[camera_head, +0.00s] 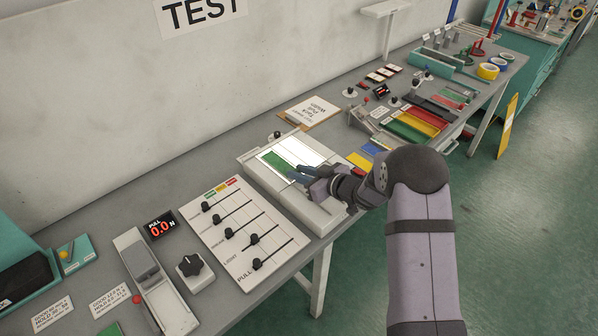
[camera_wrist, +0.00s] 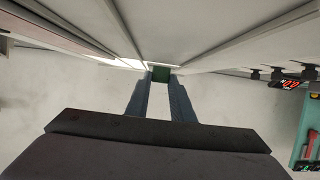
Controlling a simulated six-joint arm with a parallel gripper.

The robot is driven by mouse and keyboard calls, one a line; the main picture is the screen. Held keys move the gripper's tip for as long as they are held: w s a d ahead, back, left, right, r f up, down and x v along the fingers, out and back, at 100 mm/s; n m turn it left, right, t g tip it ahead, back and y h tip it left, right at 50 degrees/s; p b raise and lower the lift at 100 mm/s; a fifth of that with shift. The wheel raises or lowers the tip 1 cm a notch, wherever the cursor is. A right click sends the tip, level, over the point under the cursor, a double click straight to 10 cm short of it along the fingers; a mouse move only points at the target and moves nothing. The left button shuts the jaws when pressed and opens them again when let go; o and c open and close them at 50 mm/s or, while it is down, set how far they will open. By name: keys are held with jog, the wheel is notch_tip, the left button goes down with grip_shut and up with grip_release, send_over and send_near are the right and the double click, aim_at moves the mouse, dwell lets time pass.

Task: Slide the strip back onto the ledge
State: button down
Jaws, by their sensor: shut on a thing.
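A green strip (camera_head: 276,162) lies on the bright white panel (camera_head: 303,150) on top of a pale box (camera_head: 254,169). My gripper (camera_head: 297,175) is at the near edge of that panel, beside the strip's near end. Most of the strip is hidden from the wrist view. I cannot tell which edge is the ledge.
A panel with several black sliders (camera_head: 240,230) stands to the left of the box. Blue and yellow patches (camera_head: 358,161) and a rack of coloured strips (camera_head: 422,122) lie to the right. A clipboard (camera_head: 309,112) lies behind. The green floor in front is open.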

aim_at(342, 212)
jog(key=shift+s+d+p, duration=1.5)
jog(key=shift+s+d, duration=4.3)
jog(key=shift+d, duration=0.1)
jog(key=c, duration=1.5)
grip_release()
jog(key=shift+o, duration=0.2)
jog(key=b+v, duration=0.1)
jog(key=v, duration=0.6)
jog(key=shift+b, duration=0.4)
jog(key=shift+s+r, duration=0.1)
